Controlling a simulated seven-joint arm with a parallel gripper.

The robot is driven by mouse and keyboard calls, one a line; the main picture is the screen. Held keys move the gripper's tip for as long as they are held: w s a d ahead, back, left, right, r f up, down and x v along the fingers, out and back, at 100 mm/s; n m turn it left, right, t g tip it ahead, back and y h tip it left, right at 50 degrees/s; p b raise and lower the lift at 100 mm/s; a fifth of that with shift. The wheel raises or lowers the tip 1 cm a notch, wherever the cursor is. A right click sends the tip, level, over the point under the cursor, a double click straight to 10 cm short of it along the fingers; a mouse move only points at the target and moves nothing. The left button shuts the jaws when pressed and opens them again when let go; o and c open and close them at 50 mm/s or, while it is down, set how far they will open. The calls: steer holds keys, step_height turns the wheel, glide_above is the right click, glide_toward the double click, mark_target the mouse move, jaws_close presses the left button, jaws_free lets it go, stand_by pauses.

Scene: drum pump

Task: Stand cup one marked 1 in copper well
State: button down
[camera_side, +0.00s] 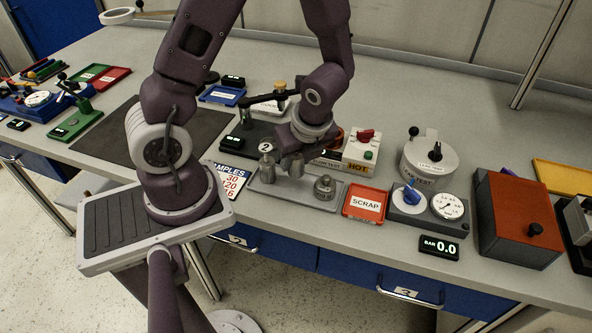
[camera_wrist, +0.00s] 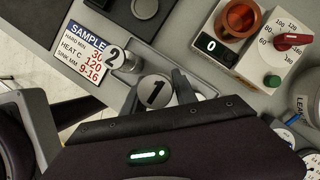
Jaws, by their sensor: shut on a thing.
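Cup one (camera_wrist: 155,92), a grey metal cup with a round top marked 1, sits between the two fingers of my gripper (camera_wrist: 160,93) in the wrist view. In the side view, my gripper (camera_side: 292,160) is shut on it low over the grey tray, and the cup (camera_side: 295,169) shows partly below the fingers. I cannot tell whether its base touches the tray. The copper well (camera_wrist: 240,18), a round orange-brown opening in the white heater box, is empty in the wrist view. In the side view my wrist partly hides the copper well (camera_side: 338,134).
Cup two (camera_wrist: 124,60) stands close beside the held cup. The heater box (camera_side: 369,148) has a red knob. A red SCRAP tray (camera_side: 365,203) and a samples card (camera_side: 230,184) flank the tray.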

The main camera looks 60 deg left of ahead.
step_height(320, 180, up, 9)
steer(key=shift+f, duration=0.15)
steer(key=shift+w+a+f, duration=0.75)
steer(key=shift+w+a, duration=0.5)
steer(key=shift+w, duration=1.05)
steer(key=shift+w+a+f, duration=0.8)
steer(key=shift+w+a, duration=0.4)
steer(key=shift+w, duration=1.1)
steer(key=shift+w+a+f, duration=0.75)
steer(key=shift+w+a, duration=0.5)
steer(key=shift+w, duration=1.05)
steer(key=shift+f, duration=0.1)
steer(key=shift+f, duration=0.8)
steer(key=shift+f, duration=0.25)
steer(key=shift+f, duration=0.65)
steer(key=shift+s+f, duration=0.1)
steer(key=shift+f, duration=0.3)
